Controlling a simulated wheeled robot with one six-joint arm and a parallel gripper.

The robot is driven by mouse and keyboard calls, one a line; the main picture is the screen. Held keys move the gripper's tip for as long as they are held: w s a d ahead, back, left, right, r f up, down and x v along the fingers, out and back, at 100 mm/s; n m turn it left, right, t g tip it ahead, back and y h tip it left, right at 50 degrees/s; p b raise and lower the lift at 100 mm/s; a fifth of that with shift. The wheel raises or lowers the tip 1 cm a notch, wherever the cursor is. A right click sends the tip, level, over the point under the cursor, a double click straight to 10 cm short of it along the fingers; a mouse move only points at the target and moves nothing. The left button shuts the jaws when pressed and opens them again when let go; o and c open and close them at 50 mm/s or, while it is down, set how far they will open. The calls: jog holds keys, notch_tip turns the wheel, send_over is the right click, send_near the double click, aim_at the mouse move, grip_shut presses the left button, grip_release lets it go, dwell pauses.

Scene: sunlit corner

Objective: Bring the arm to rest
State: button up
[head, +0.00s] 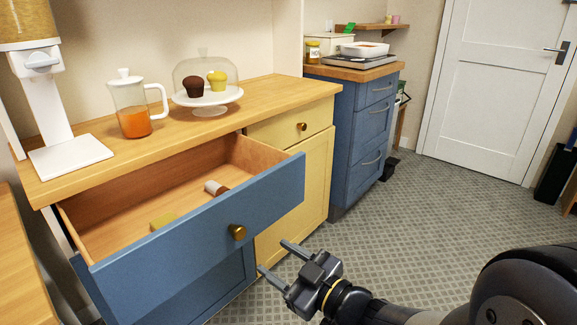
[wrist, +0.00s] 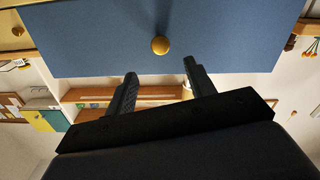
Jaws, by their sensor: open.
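My gripper (head: 276,262) is open and empty at the end of my arm. In the head view it is in front of and to the right of the pulled-out blue drawer (head: 190,238), apart from it. In the wrist view the two fingers of my gripper (wrist: 160,88) point toward the blue drawer front (wrist: 100,40) and its round brass knob (wrist: 160,45). The knob (head: 238,232) also shows in the head view, left of the fingers.
The open drawer holds a small brown-and-white item (head: 216,187) and a yellowish block (head: 163,221). A jug (head: 131,107) and a domed cake stand (head: 210,98) stand on the counter. A blue cabinet (head: 352,135) is farther back. The carpet (head: 420,215) to the right is clear.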

aim_at(242, 234)
jog(key=b+x, duration=0.2)
jog(key=x, duration=0.8)
jog(key=shift+d, duration=0.1)
